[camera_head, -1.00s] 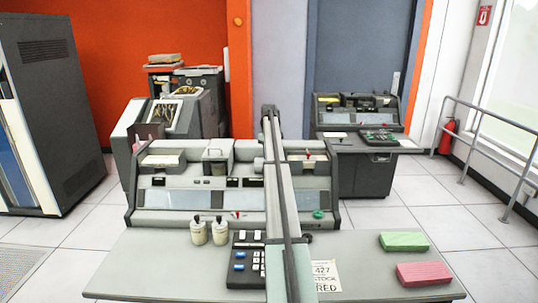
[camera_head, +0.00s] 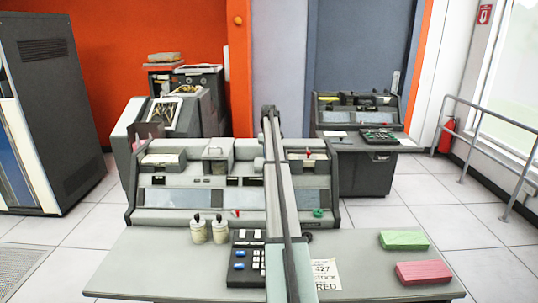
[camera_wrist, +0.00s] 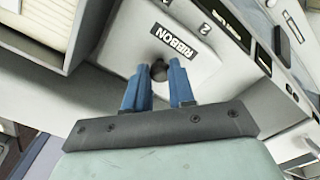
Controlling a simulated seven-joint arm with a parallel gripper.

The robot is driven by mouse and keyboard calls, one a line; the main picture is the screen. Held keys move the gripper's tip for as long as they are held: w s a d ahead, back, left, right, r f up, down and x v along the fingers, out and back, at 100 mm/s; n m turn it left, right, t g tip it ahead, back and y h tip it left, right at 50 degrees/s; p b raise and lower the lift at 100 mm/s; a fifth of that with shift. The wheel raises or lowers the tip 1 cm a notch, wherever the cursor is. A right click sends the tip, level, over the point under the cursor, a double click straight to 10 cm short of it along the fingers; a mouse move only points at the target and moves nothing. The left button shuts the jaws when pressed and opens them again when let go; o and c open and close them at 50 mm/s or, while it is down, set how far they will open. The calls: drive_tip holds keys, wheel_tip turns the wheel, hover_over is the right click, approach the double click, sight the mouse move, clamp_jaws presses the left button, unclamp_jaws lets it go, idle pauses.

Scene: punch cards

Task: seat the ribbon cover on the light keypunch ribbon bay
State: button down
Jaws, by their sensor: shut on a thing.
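The light keypunch (camera_head: 180,218) stands at the middle of the head view, behind the desk top. My arm crosses its right half there and hides that part of the deck; the gripper and cover cannot be made out in that view. The bay under the cover is hidden, so I cannot tell whether the cover rests fully in it.
A darker keypunch (camera_head: 358,130) stands behind right. The desk's left side is clear.

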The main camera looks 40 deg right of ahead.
drive_tip(key=c, duration=0.9)
unclamp_jaws()
drive_tip(key=shift+o, duration=0.5)
drive_tip(key=o, duration=0.3)
drive_tip(key=shift+r, duration=0.2)
wheel_tip(320, 180, up, 9)
drive_tip(key=shift+f, duration=0.15)
idle(0.4)
idle(0.7)
